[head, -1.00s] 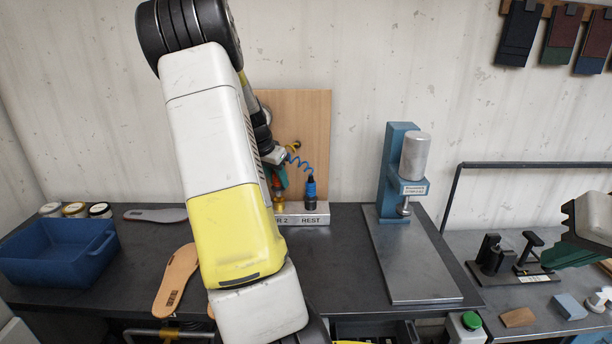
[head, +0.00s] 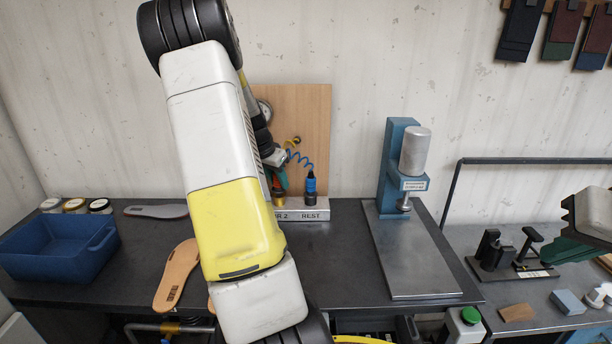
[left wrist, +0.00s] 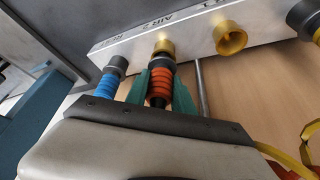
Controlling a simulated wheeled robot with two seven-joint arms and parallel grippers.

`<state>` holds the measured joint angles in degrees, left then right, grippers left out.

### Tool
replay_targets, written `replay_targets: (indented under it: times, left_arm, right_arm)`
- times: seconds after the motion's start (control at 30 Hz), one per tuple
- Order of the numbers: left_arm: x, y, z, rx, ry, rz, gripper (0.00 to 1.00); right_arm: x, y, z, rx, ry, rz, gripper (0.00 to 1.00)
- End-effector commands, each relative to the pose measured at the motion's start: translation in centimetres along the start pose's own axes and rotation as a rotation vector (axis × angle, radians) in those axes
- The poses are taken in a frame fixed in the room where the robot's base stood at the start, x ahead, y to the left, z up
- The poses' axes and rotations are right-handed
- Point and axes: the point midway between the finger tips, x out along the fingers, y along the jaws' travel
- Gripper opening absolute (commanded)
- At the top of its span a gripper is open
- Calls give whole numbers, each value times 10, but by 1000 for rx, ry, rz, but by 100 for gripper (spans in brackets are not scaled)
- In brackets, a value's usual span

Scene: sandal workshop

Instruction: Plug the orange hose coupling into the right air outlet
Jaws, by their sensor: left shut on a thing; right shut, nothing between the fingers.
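The orange hose coupling (left wrist: 159,87) is gripped between the green fingers of my left gripper (left wrist: 160,92) in the left wrist view. Its dark front collar meets the brass right air outlet (left wrist: 163,47), marked AIR 2, and lines up with it; I cannot tell how deep it sits. In the head view my left arm mostly hides the coupling, and my left gripper (head: 280,181) shows just above the manifold (head: 305,214). My right gripper (head: 566,252) is shut and empty at the right edge, far from the outlets.
A blue coupling (head: 311,186) stands at the REST position, close beside the left gripper. Another brass outlet (left wrist: 231,38) is open on the other side. A press (head: 409,200) stands to the right. A blue bin (head: 60,262) and insoles (head: 176,274) lie left.

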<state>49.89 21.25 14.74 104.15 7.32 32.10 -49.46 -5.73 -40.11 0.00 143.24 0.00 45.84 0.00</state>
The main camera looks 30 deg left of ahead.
Motion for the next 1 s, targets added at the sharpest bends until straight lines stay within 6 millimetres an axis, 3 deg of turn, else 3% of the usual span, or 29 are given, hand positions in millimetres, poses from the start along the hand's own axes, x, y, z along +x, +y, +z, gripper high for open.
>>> replay_targets:
  times: [0.77,0.8,0.9,1.0]
  left_arm:
    - [14,0,6,0,0,0,0]
    - [14,0,6,0,0,0,31]
    - [14,0,6,0,0,0,51]
    - [14,0,6,0,0,0,55]
  right_arm:
    - [0,0,0,0,0,0,0]
    - [0,0,0,0,0,0,0]
    - [0,0,0,0,0,0,0]
    - [0,0,0,0,0,0,0]
